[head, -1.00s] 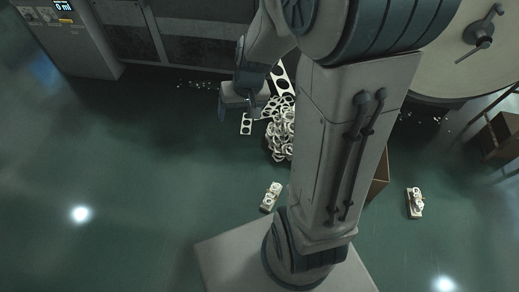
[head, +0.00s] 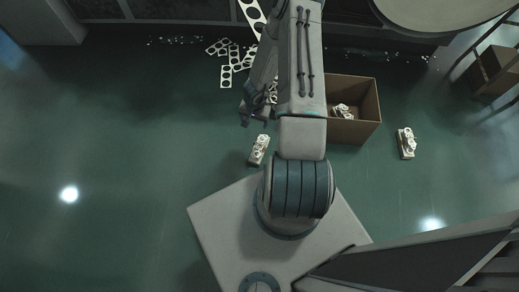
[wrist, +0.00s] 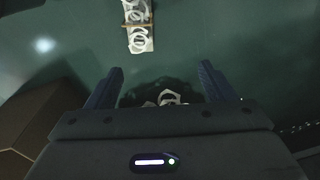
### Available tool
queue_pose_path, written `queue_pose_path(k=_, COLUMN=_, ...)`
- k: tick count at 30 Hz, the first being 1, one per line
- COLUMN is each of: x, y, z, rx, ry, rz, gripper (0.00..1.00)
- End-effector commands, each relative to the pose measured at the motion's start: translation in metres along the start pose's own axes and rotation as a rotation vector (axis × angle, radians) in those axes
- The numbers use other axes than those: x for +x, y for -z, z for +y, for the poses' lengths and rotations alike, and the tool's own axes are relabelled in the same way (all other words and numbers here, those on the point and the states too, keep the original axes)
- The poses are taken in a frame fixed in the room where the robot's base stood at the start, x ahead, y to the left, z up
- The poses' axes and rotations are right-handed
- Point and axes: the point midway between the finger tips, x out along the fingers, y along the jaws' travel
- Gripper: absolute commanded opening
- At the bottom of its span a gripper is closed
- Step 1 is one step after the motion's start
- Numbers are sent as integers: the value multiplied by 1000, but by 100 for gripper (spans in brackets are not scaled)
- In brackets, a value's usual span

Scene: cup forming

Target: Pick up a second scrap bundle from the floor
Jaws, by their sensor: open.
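A white scrap bundle (head: 259,150) lies on the green floor just in front of my base. It also shows in the wrist view (wrist: 138,28), beyond the fingertips and left of centre, with a tan band across it. Another bundle (head: 406,143) lies on the floor at the right. A further bundle (head: 342,111) lies inside the open cardboard box (head: 357,131). My gripper (head: 254,120) hangs above the floor, a little beyond the nearest bundle. The wrist view shows its two dark fingers (wrist: 161,72) spread wide, apart from that bundle.
Loose punched strips (head: 226,75) and rings lie on the floor at the back, partly behind my arm. White rings (wrist: 169,97) show low between the fingers. A brown box (head: 497,70) stands far right. Open floor lies to the left.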

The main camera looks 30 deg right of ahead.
Motion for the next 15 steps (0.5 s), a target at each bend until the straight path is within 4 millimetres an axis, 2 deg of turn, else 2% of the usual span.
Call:
queue_pose_path(k=1, x=17, y=-7, z=8, rx=21, ry=-19, rz=-14, gripper=76)
queue_pose_path(k=6, x=42, y=-18, z=23, rx=58, ry=-60, rz=-34, gripper=76)
queue_pose_path(k=11, x=66, y=-22, z=27, rx=67, ry=-68, rz=-40, gripper=76)
queue_pose_path(k=15, x=96, y=-24, z=29, rx=68, ry=-67, rz=-40, gripper=76)
